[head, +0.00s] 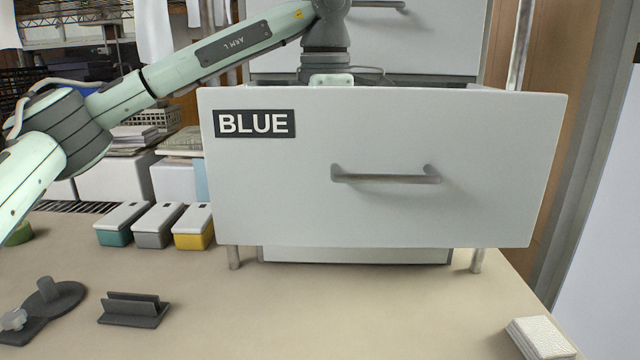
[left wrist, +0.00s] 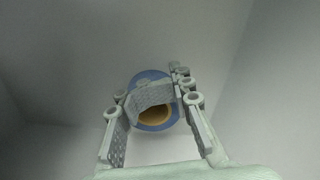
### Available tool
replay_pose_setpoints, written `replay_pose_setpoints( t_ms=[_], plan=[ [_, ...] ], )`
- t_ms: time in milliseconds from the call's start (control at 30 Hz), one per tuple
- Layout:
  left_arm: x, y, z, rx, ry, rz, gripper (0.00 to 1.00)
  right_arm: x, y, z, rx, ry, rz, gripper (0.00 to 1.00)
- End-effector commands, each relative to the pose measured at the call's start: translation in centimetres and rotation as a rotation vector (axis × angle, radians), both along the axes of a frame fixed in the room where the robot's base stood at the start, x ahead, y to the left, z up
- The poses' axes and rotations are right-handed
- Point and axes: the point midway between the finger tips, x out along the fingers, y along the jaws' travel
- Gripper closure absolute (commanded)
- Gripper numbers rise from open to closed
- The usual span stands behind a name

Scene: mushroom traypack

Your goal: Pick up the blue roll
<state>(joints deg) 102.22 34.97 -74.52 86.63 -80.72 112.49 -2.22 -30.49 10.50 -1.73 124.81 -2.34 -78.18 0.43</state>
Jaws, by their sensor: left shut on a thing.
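The blue roll (left wrist: 150,74), a blue ring with an orange-brown core, shows in the left wrist view. My left gripper (left wrist: 151,95) is shut on it, with its fingers on either side and a grey pad covering part of it. Plain grey drawer walls surround them. In the head view my left arm reaches over the front of the open drawer (head: 390,215) labelled BLUE. The drawer front hides the gripper and the roll there. My right gripper is not in view.
The drawer front has a metal bar handle (head: 386,177). Three small lidded boxes, teal (head: 120,225), grey (head: 157,226) and yellow (head: 194,228), stand left of it. A dark grey holder (head: 134,310) and a white stack (head: 541,338) lie nearer. The middle counter is clear.

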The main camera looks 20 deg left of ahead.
Motion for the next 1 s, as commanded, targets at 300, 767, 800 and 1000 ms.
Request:
replay_pose_setpoints(
  t_ms=[300, 767, 800, 1000],
  plan=[
    [-0.1, 0.1, -0.6, 0.007, 0.011, 0.001, 1.00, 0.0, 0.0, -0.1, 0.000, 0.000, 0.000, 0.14],
    [0.0, 0.1, 7.4, 0.004, 0.003, 0.003, 1.00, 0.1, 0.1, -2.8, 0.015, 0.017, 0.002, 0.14],
    [0.0, 0.1, 8.0, 0.005, 0.003, 0.003, 1.00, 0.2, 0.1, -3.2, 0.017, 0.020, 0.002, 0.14],
    [0.0, 0.0, 9.7, 0.004, 0.005, 0.000, 1.00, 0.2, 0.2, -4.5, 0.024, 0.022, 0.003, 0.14]
  ],
)
